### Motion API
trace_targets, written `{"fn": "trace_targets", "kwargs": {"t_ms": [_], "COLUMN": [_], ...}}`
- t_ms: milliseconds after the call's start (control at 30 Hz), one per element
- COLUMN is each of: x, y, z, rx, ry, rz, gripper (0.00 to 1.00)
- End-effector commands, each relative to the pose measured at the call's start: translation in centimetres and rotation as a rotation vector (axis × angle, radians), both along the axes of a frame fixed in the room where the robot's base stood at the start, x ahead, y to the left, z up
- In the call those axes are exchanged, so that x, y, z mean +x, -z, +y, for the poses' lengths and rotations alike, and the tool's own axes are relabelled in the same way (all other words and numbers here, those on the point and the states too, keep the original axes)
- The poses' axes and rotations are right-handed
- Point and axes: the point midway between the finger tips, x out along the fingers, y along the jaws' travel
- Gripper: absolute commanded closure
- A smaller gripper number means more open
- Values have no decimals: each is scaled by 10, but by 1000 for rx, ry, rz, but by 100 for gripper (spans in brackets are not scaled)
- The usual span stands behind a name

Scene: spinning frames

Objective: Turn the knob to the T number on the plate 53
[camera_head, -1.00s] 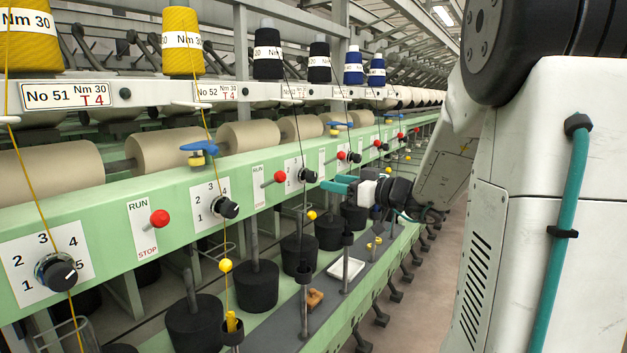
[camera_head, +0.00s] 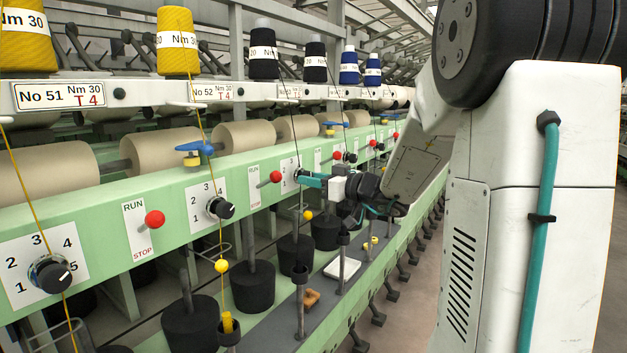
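The third number plate (camera_head: 289,92), under the first black cone, is too small to read clearly; it follows plates No 51 and No 52. Below it on the green rail is a white dial plate (camera_head: 289,164) with a dark knob (camera_head: 297,174), now mostly hidden. My gripper (camera_head: 303,177), with teal fingers, reaches from the right, its tips at this knob. I cannot tell whether the fingers touch or close on it, nor where its pointer stands.
A red RUN/STOP ball lever (camera_head: 275,177) sticks out just left of the knob. The No 52 knob (camera_head: 220,208) and No 51 knob (camera_head: 52,273) are nearer. Yarn strands hang in front of the rail. A white tray (camera_head: 342,268) lies on the grey shelf below.

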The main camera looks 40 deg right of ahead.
Motion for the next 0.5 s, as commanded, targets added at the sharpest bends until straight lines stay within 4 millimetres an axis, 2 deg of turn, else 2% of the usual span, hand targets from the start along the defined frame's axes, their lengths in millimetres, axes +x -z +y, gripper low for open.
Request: {"fn": "trace_targets", "kwargs": {"t_ms": [267, 500], "x": [0, 0], "y": [0, 0], "z": [0, 0], "rx": [43, 180], "ry": [0, 0], "rz": [16, 63], "gripper": [93, 93]}}
